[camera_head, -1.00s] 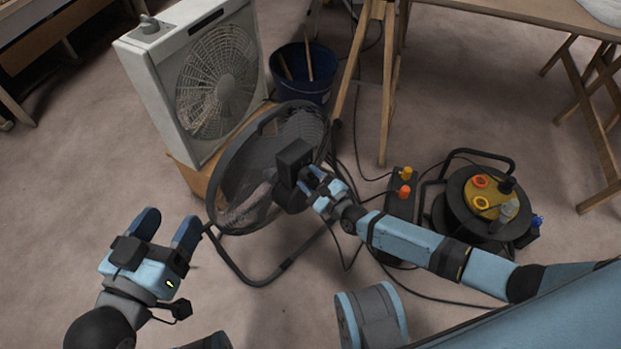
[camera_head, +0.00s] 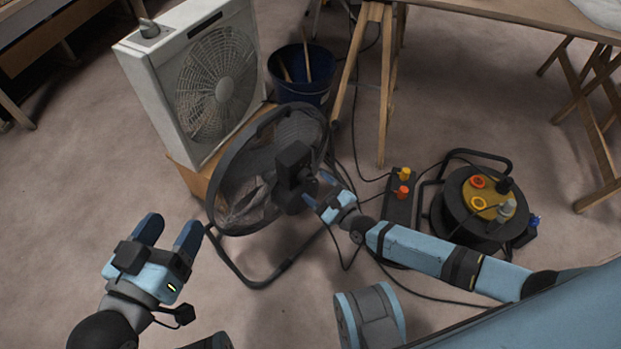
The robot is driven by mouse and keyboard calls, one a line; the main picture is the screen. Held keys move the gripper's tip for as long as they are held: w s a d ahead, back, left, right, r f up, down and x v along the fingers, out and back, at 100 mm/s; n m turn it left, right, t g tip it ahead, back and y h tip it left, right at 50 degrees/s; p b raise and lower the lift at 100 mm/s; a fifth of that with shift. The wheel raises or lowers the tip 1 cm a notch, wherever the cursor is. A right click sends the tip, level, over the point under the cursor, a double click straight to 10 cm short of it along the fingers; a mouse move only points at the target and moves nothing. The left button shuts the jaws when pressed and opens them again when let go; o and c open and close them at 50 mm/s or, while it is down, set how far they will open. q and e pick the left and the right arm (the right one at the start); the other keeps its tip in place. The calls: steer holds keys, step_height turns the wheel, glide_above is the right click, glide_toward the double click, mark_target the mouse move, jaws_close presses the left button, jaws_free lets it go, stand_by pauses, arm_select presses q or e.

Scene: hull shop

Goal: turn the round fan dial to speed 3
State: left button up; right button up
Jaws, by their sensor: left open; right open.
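The round black floor fan (camera_head: 232,165) stands tilted on a tube stand, its dark motor housing (camera_head: 293,165) towards me. I cannot make out a dial or speed marks on that housing; the right side of it is partly behind my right gripper. My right gripper (camera_head: 319,190) is open, just right of the housing, with its fingers pointing at it; I cannot tell whether they touch it. My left gripper (camera_head: 169,234) is open and empty over the floor, left of and below the round fan.
A white box fan (camera_head: 185,95) with a grey knob (camera_head: 150,28) on top stands behind the round fan. A blue bucket (camera_head: 302,88), a power strip (camera_head: 398,213), a cable reel (camera_head: 460,215) and trestle legs (camera_head: 386,110) are nearby. Cables lie on the floor; floor at left is clear.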

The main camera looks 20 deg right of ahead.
arm_select(q)
step_height(320, 180, up, 3)
steer(key=shift+r+n+t+p, duration=0.2)
steer(key=shift+n+t+p, duration=0.1)
steer(key=shift+t+p, duration=0.55)
arm_select(e)
steer(key=v, duration=1)
arm_select(q)
steer(key=shift+s+g, duration=0.15)
steer(key=shift+g, duration=0.1)
arm_select(e)
steer(key=shift+s+d, duration=0.15)
